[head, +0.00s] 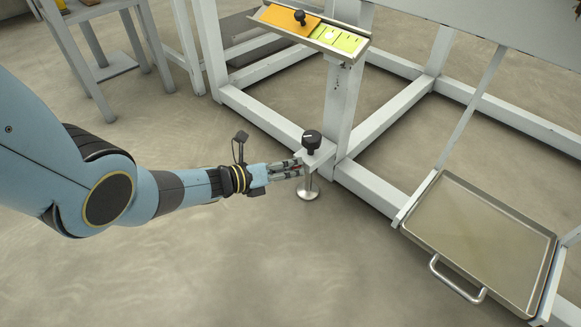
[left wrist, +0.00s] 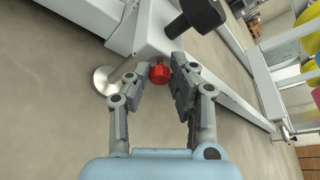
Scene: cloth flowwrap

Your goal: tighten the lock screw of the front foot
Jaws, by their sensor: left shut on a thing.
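The front foot (head: 308,193) is a round metal pad on a short stem under the corner of the grey machine frame; its pad also shows in the left wrist view (left wrist: 104,80). A black knob (head: 311,140) stands on top of that corner. The lock screw has a red head (left wrist: 159,73), seen in the left wrist view at the side of the corner block. My left gripper (head: 299,168) reaches the corner from the left. Its fingers (left wrist: 160,79) are shut on the red head, one on each side. In the head view the gripper hides the screw. My right gripper is not in view.
A metal tray with a handle (head: 480,240) hangs low at the right of the frame. A sloped chute with orange and green panels (head: 312,30) is above. A grey stand (head: 110,70) is at the back left. The floor in front is clear.

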